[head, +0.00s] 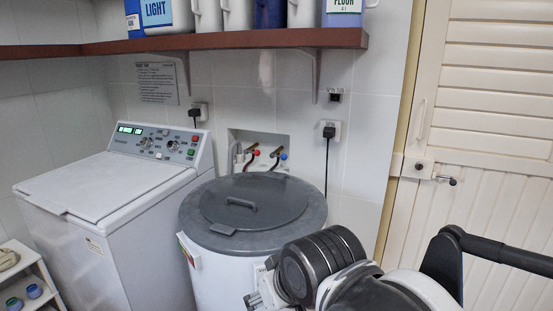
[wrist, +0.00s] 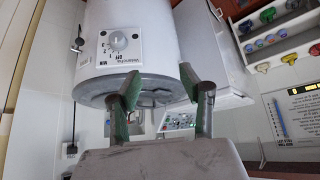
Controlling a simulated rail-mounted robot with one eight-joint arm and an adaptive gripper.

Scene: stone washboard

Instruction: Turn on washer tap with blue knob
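The tap with the blue knob (head: 283,156) sits at the right of a wall recess (head: 236,134), above and behind the round grey-lidded tub (head: 200,213). A tap with a red knob (head: 255,153) is to its left in the same recess. My gripper (wrist: 159,78) shows in the wrist view with its two green-padded fingers spread apart and nothing between them. The tub (wrist: 152,40) appears upside down beyond the fingers, with its dial. I cannot make out the blue knob in the wrist view. The gripper's fingers are not clearly visible in the head view.
A top-loading washer (head: 100,185) stands left of the tub. A brown shelf (head: 230,40) with bottles and containers runs above the taps. A plug and cable (head: 328,133) hang right of the recess. A slatted door (head: 480,120) is at the right.

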